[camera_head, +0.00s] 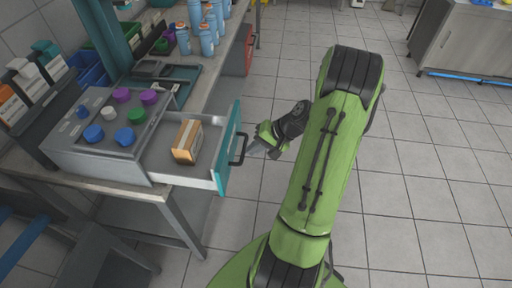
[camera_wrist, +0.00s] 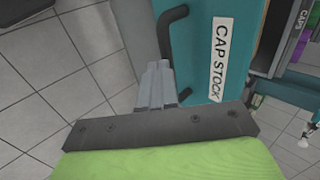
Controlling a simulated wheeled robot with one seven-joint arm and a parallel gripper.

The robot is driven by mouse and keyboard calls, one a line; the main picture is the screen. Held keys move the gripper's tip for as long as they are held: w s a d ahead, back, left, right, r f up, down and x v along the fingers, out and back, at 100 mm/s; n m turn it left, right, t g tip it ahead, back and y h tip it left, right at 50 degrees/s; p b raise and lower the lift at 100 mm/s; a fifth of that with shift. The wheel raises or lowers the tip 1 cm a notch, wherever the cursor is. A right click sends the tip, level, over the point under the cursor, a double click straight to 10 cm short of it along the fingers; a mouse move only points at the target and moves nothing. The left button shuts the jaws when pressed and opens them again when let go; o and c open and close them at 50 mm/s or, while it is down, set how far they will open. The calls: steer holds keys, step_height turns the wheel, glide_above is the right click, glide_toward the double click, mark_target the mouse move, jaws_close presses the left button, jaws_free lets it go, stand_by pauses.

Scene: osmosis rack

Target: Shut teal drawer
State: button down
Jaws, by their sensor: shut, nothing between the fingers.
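The teal drawer (camera_head: 229,150) stands pulled out of the grey cabinet (camera_head: 100,145) on the bench, with a small tan box (camera_head: 187,141) inside. Its teal front carries a black handle (camera_head: 239,149). My gripper (camera_head: 252,150) is shut and empty, just outside the drawer front near the handle. In the wrist view, the closed fingers (camera_wrist: 158,82) are beside the black handle (camera_wrist: 170,30) and the teal front (camera_wrist: 200,50), which has a CAP STOCK label (camera_wrist: 219,60). I cannot tell whether the fingers touch the front or handle.
Coloured knobs (camera_head: 122,94) sit on top of the cabinet. Blue bottles (camera_head: 206,38) and a teal tray (camera_head: 175,78) stand farther along the bench. A red drawer front (camera_head: 249,50) is below the bench's far end. The tiled floor (camera_head: 430,150) at right is clear.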

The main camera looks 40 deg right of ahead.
mark_target(188, 137)
steer(key=w+a, duration=0.4)
steer(key=w, duration=0.1)
steer(key=w+a, duration=0.5)
steer(key=w, duration=0.1)
steer(key=w+a, duration=0.4)
steer(key=w, duration=0.2)
steer(key=shift+w+a+p, duration=0.2)
steer(key=shift+p, duration=0.15)
